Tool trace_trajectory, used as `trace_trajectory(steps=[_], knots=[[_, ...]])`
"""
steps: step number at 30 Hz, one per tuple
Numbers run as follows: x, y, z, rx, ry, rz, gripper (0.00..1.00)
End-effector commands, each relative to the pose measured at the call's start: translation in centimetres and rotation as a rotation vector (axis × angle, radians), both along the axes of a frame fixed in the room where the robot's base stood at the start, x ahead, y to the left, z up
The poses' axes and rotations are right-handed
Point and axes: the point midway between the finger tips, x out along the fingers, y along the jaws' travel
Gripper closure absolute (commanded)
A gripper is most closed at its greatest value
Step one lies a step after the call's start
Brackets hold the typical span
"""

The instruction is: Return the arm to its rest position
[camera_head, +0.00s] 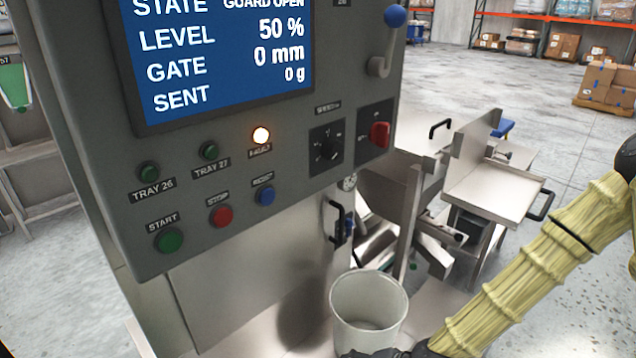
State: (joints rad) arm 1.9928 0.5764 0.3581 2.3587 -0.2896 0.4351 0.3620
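My arm (545,262), in a yellowish ribbed sleeve, reaches from the right edge down to the bottom middle of the head view. The dark end at my gripper (385,353) shows only as a sliver at the bottom edge, in front of the lower part of a pale bucket (366,300). Its fingers are cut off by the frame, so I cannot tell whether it is open or shut, or whether it touches the bucket. The bucket stands upright, and the part of its inside that shows looks empty.
A grey control panel (300,185) fills the left, its screen (225,50) reading GUARD OPEN, level 50 %, gate 0 mm, sent 0 g. An amber lamp (261,135) is lit. Metal weigher trays (495,190) stand right of it. Open concrete floor (520,85) lies behind, with boxes (608,85).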

Motion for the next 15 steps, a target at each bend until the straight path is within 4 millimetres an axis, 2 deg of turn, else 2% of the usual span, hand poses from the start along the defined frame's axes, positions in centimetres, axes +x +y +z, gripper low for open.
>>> trace_trajectory(steps=[1, 6, 15], knots=[[-1.3, -0.2, -1.3, -0.032, 0.017, 0.019, 0.27], [-5.3, -1.7, -5.1, -0.139, 0.057, 0.076, 0.27], [-12.1, -5.3, -10.2, -0.333, 0.114, 0.197, 0.27]])
